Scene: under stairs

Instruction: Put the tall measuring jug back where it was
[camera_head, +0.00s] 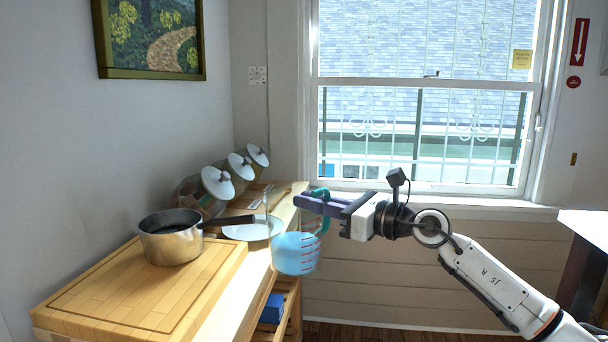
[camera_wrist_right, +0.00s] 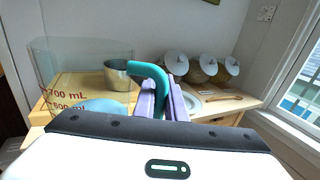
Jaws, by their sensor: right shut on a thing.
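The tall measuring jug (camera_head: 296,254) is clear, with red marks, a teal handle and blue in its lower part. In the head view it hangs at the front edge of the wooden counter, by the white plate. My right gripper (camera_head: 312,202) is shut on its teal handle. In the right wrist view the jug (camera_wrist_right: 80,75) shows at the left with its volume marks, and the purple fingers (camera_wrist_right: 165,103) close around the handle. Whether the jug's base touches anything cannot be told. My left gripper is not in view.
A metal saucepan (camera_head: 170,246) stands on a wooden board (camera_head: 100,297) at the left of the counter. A white plate (camera_head: 248,231) lies behind the jug. Several glass jars with white lids (camera_head: 217,183) stand against the wall. A window (camera_head: 430,100) is behind.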

